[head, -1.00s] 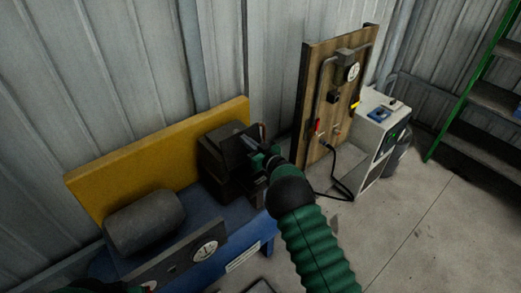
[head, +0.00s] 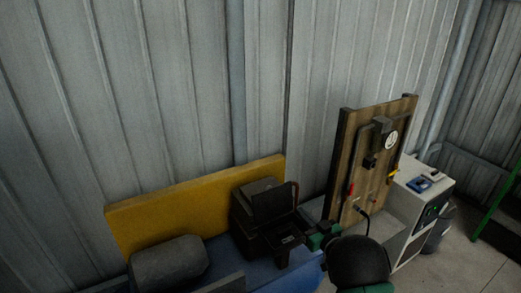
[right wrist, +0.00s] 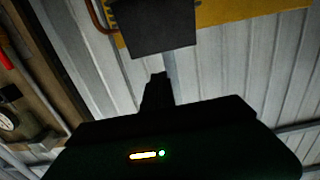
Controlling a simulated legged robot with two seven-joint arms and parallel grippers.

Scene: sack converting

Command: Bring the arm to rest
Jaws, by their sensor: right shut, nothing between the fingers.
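My right arm comes in at the bottom right of the head view, with a round black joint and a green sleeve. My right gripper (head: 312,241) is a small dark and green shape just left of that joint, beside the right side of a dark boxy machine head (head: 262,212). In the right wrist view the shut dark fingers (right wrist: 156,92) point up toward a dark block (right wrist: 152,27), with nothing between them. I cannot tell the gap to the block. My left gripper is not in view.
A blue bench (head: 232,266) carries a grey roller (head: 168,263) in front of a yellow panel (head: 190,203). A wooden board (head: 366,165) with gauge and pipes stands at right, beside a white cabinet (head: 425,205). Bare floor (head: 475,258) lies far right.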

